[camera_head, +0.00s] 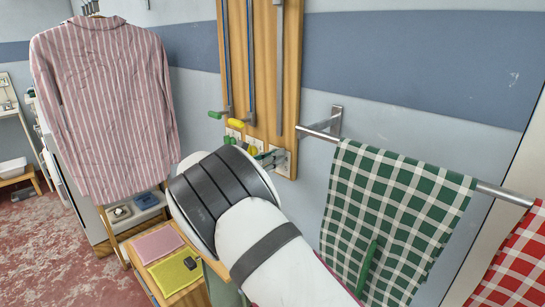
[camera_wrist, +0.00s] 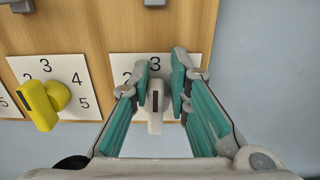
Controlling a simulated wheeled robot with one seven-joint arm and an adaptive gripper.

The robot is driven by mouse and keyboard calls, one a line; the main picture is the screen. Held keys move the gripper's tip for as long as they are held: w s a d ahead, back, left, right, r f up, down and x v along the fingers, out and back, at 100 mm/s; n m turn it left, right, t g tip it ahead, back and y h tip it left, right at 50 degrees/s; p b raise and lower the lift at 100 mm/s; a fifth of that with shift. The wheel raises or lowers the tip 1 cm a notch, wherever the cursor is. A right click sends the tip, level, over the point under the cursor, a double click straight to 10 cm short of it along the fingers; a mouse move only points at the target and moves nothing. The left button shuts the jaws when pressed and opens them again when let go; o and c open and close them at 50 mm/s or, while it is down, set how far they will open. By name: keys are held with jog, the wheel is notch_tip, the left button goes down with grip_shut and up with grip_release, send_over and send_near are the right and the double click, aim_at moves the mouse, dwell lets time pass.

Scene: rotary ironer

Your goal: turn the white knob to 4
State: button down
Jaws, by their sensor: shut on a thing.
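The white knob (camera_wrist: 155,122) is at the middle of the wrist view, on a white dial plate (camera_wrist: 118,62) at the lower right of a wooden panel. Its dark line stands upright, roughly below the 3. A 2 and the 3 show on the plate; my right finger covers the plate's right part. My gripper (camera_wrist: 160,83) has its teal-padded fingers closed on either side of the knob, holding it. In the head view, my gripper (camera_head: 270,158) reaches the panel's lower right corner, and the white knob cannot be made out there.
A yellow knob (camera_wrist: 40,104) sits left of the white one. Yellow (camera_head: 236,123) and green (camera_head: 215,114) handles hang above on the panel (camera_head: 263,70). A rail (camera_head: 318,132) with a green checked cloth (camera_head: 390,210) is close on the right. A striped shirt (camera_head: 105,105) hangs left.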

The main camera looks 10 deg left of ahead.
jog(key=shift+a+m, duration=0.3)
jog(key=m, duration=0.3)
jog(key=s+d+m+b, duration=0.1)
jog(key=m, duration=0.3)
jog(key=f+m+b, duration=0.1)
jog(key=m, duration=0.3)
jog(key=shift+s+d+f, duration=0.1)
jog(key=shift+s+d, duration=0.05)
jog(key=shift+d, duration=0.05)
dwell(0.6)
jog(key=c, duration=1.6)
grip_release()
jog(key=shift+c, duration=0.2)
jog(key=shift+d, duration=0.1)
jog(key=shift+d+f, duration=0.15)
